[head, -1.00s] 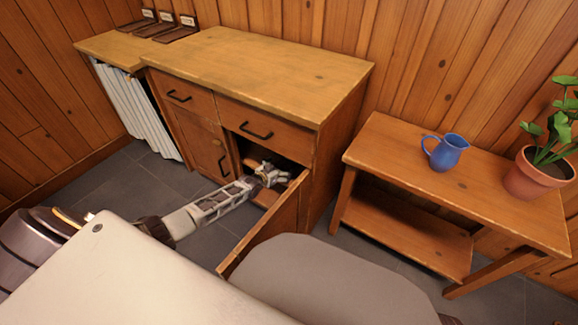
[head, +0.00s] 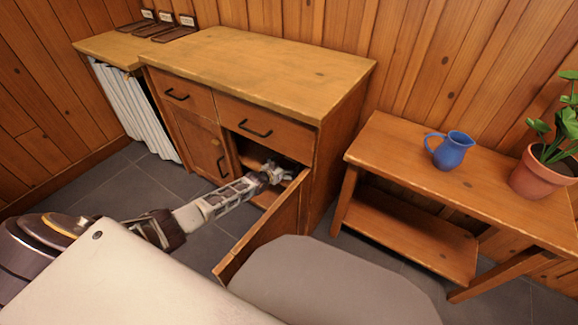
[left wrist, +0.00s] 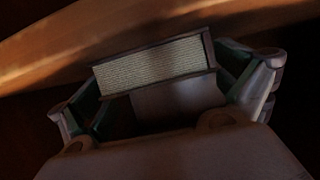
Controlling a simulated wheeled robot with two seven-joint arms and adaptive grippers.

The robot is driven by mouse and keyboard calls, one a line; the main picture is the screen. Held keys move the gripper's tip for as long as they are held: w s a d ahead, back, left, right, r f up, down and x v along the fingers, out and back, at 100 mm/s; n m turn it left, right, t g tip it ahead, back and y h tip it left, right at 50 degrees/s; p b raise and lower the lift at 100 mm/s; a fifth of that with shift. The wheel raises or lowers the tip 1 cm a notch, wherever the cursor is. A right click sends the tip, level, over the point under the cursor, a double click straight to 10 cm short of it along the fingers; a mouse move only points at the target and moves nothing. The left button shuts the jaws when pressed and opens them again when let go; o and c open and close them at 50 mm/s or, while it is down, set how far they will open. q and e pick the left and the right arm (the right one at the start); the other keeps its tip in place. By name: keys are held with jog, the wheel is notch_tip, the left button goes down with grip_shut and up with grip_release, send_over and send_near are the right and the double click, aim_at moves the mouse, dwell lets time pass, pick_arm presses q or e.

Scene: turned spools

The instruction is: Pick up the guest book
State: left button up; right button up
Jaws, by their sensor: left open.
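The guest book (left wrist: 155,66) shows in the left wrist view as a thick book with dark covers, its pale page edges facing the camera. It lies close to a wooden surface inside the cabinet. My left gripper (head: 277,172) reaches into the open right compartment of the cabinet (head: 288,65). In the left wrist view the left gripper (left wrist: 160,82) is open, its fingers apart on either side of the book. I cannot tell whether they touch it. In the head view the book cannot be made out. My right gripper is not in view.
The open cabinet door (head: 262,228) stands just right of my left arm. A grey rounded seat (head: 330,285) is in front of it. A side table (head: 400,160) at the right holds a blue jug (head: 450,150) and a potted plant (head: 541,175).

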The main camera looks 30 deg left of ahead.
aim_at(285, 166)
pick_arm(q)
jog(key=shift+c, duration=0.4)
jog(key=c, duration=1.1)
jog(key=shift+o, duration=0.2)
jog(key=shift+r, duration=0.25)
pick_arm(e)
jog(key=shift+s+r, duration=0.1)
